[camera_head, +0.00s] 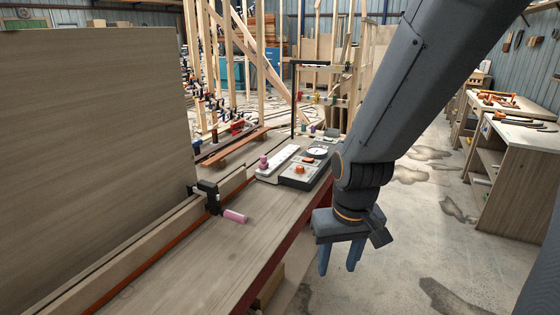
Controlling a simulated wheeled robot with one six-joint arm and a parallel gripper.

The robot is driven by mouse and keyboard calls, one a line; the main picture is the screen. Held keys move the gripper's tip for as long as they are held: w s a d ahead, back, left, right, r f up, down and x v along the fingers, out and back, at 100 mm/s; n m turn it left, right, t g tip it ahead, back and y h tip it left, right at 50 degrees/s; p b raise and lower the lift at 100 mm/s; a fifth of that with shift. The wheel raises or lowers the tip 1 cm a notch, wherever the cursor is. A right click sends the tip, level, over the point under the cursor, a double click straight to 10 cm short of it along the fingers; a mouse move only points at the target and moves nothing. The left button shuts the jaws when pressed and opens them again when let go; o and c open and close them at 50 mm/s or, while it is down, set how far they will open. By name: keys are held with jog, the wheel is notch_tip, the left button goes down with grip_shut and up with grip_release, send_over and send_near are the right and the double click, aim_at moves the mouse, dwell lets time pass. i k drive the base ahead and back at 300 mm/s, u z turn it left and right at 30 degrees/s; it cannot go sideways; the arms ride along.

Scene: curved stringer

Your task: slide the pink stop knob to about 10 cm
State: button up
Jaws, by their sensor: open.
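A pink cylindrical knob (235,216) sticks out of a black stop block (208,196) on the fence along the bench. A second, smaller pink knob (263,162) stands upright on a pale strip (277,162) farther along the bench. I cannot tell from this view which one is the stop knob, and no scale marks are readable. My gripper (339,268) hangs with its blue fingers pointing down, open and empty. It is right of the bench's front edge, apart from both knobs.
A grey control box (305,172) with an orange knob (300,169) and a round dial (317,152) sits beside the pale strip. A large wooden panel (90,150) stands behind the fence at left. The floor right of my arm is clear, with workbenches beyond.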

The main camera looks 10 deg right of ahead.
aim_at(264, 164)
jog(key=z, duration=0.05)
jog(key=k, duration=0.65)
jog(key=z, duration=0.65)
jog(key=i, duration=1.65)
jog(key=u, duration=0.75)
